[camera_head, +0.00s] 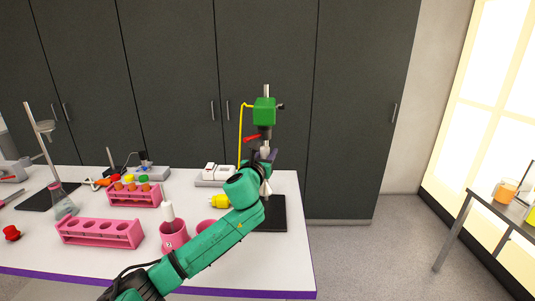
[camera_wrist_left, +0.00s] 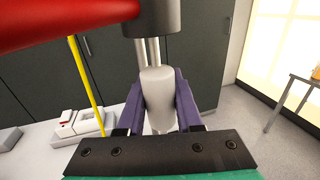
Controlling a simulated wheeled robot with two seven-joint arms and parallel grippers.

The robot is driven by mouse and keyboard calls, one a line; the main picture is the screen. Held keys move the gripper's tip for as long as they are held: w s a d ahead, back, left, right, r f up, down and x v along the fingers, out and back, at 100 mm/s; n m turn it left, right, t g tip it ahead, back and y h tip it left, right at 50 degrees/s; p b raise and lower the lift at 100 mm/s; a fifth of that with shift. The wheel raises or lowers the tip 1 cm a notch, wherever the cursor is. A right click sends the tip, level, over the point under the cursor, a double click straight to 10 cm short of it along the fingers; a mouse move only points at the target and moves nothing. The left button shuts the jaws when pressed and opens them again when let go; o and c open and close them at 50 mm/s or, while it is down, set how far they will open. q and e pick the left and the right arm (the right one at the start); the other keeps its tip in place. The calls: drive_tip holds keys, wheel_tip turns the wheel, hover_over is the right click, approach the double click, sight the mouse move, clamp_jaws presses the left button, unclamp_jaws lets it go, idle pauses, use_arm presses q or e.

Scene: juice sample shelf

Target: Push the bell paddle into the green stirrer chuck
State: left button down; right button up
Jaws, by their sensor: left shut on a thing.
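The green stirrer (camera_head: 264,110) stands at the table's right side, with its dark chuck (camera_head: 265,132) facing down and a red lever (camera_head: 251,139) beside it. The chuck (camera_wrist_left: 152,15) fills the top middle of the left wrist view. My left gripper (camera_head: 263,154) is just below the chuck, its purple fingers (camera_wrist_left: 162,100) shut on the white hub of the bell paddle (camera_wrist_left: 157,88). Thin metal shafts rise from the hub to the chuck's underside; I cannot tell whether they are inside it. The paddle's white bell (camera_head: 266,188) shows below my wrist. My right gripper is not in view.
A yellow cable (camera_head: 240,135) hangs left of the stirrer, above a black base plate (camera_head: 275,213). Pink racks (camera_head: 98,233), a pink cup (camera_head: 174,236) and a flask (camera_head: 63,203) stand to the left. A white device (camera_head: 213,177) is behind my arm.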

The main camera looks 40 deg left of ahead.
use_arm(q)
drive_tip(key=c, duration=0.5)
unclamp_jaws()
drive_tip(key=shift+s, duration=0.2)
drive_tip(key=b+v, duration=0.3)
drive_tip(key=v, duration=1.1)
drive_tip(key=shift+d, duration=0.1)
